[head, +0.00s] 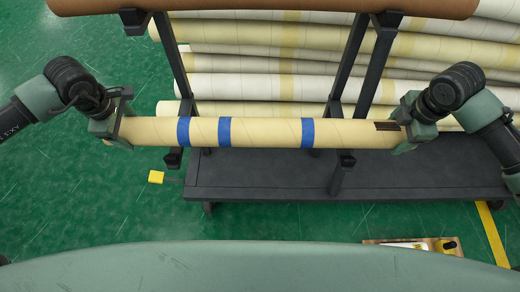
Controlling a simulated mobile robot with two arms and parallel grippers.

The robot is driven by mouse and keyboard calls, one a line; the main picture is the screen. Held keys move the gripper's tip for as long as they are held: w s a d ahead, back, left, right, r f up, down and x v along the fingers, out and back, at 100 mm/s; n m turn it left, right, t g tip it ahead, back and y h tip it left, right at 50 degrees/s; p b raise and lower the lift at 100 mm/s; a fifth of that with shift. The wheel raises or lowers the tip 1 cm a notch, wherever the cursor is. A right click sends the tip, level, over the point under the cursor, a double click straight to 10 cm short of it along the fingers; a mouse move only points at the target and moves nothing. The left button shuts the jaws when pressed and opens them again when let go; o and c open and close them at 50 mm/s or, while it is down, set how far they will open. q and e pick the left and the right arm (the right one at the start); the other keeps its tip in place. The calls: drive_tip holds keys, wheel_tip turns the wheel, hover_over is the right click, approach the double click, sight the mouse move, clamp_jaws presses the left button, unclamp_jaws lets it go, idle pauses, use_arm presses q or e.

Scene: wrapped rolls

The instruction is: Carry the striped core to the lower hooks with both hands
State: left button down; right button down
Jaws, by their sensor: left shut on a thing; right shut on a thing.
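The striped core (265,132) is a long cream tube with several blue bands, held roughly level across the head view. My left gripper (118,122) is shut around its left end. My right gripper (405,128) is shut around its right end, beside a dark patch on the tube. The lower hooks show as a dark left hook (173,158) and a dark right hook (346,160), just below the core in the picture. I cannot tell whether the core touches them. Part of the rack's uprights is hidden behind the core.
A brown roll (265,6) lies on the upper hooks of the dark rack (350,65). Several cream and white rolls (290,62) are stacked behind. The rack's dark base (270,180) stands below. A small tray (432,243) and a yellow block (156,177) are on the green floor.

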use_arm(q)
drive_tip(key=shift+f, duration=0.1)
use_arm(e)
drive_tip(key=shift+f, duration=0.1)
